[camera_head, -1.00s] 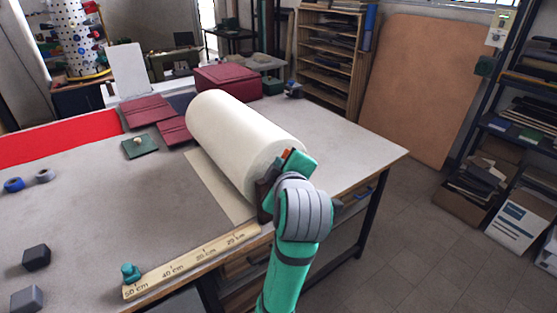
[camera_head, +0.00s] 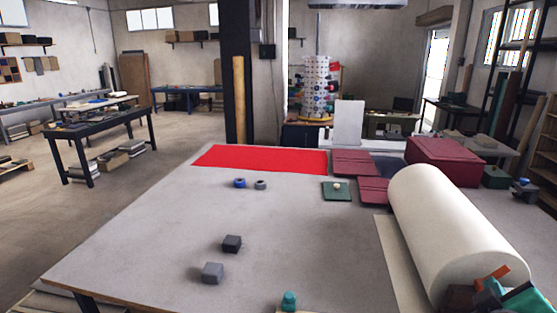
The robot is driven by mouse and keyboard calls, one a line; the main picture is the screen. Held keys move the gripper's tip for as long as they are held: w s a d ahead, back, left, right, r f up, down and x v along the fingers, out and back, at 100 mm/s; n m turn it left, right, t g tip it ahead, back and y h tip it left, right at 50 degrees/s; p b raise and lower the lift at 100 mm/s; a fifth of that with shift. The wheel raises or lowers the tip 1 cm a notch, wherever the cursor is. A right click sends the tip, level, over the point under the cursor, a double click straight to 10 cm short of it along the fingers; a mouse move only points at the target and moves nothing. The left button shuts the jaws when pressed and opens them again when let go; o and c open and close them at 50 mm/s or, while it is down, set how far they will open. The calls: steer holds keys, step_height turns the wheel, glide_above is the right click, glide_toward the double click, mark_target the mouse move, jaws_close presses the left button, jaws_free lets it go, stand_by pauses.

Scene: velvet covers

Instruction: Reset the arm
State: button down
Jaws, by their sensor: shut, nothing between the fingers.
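Part of my teal arm shows in the bottom right corner, with my gripper (camera_head: 488,288) at the near end of the large cream roll (camera_head: 445,222). The gripper is shut and empty. Its fingertips are hard to make out against the orange and brown parts there, and I cannot tell whether it touches the roll. The rest of my arm is cut off by the picture's edge.
The grey worktable (camera_head: 170,235) holds a dark block (camera_head: 232,243), a grey block (camera_head: 212,272), a teal knob (camera_head: 289,300), and small blue and grey rings. Red cloth (camera_head: 260,159) and maroon folders (camera_head: 353,163) lie at the back. The table's left part is mostly clear.

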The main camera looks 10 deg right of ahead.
steer(key=w+a+f+t+y, duration=0.1)
steer(key=w+a+f, duration=0.2)
steer(key=a+f, duration=0.65)
steer(key=w+a+f+t+y, duration=0.1)
steer(key=w+a+f, duration=0.35)
steer(key=f, duration=0.85)
steer(key=s+a+f+t+y, duration=0.15)
steer(key=s+a+f, duration=0.25)
steer(key=a+f, duration=0.45)
steer(key=s+a+f+m+t+y, duration=0.2)
steer(key=s+a+y, duration=0.4)
steer(key=s+a, duration=1.7)
steer(key=shift+s+f, duration=0.45)
steer(key=shift+s, duration=0.05)
steer(key=shift+y, duration=0.25)
